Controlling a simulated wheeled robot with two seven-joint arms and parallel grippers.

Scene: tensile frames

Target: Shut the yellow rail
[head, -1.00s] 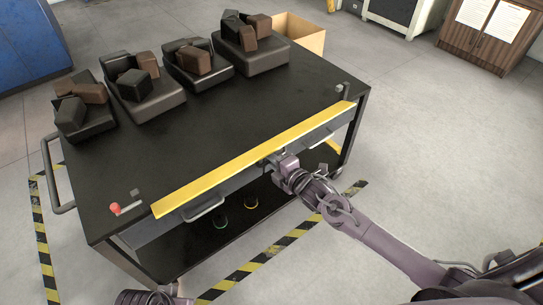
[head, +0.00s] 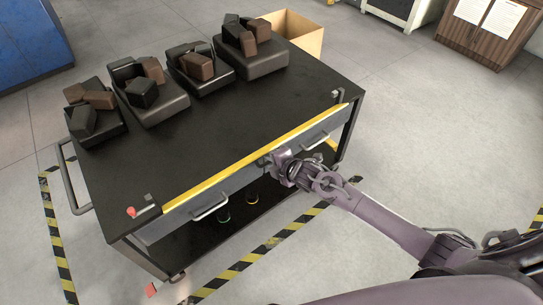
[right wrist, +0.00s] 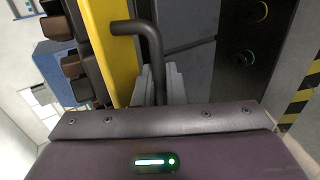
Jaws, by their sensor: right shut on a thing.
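The yellow rail (head: 222,175) runs along the front top edge of the black cart (head: 215,130), above the grey drawer fronts. In the head view it shows as a narrow strip. My right gripper (head: 270,161) is at the middle of the cart's front, just below the rail. In the right wrist view its fingers (right wrist: 157,84) are shut on a dark bent handle (right wrist: 150,42) that reaches over the yellow rail (right wrist: 112,45). The fingers hide the handle's lower end. My left gripper is out of view.
Several dark trays with black and brown blocks (head: 143,92) stand at the cart's back. A small red knob (head: 131,211) is at its front left corner. Drawer handles (head: 210,207) stick out in front. A cardboard box (head: 296,33) stands behind; floor to the right is clear.

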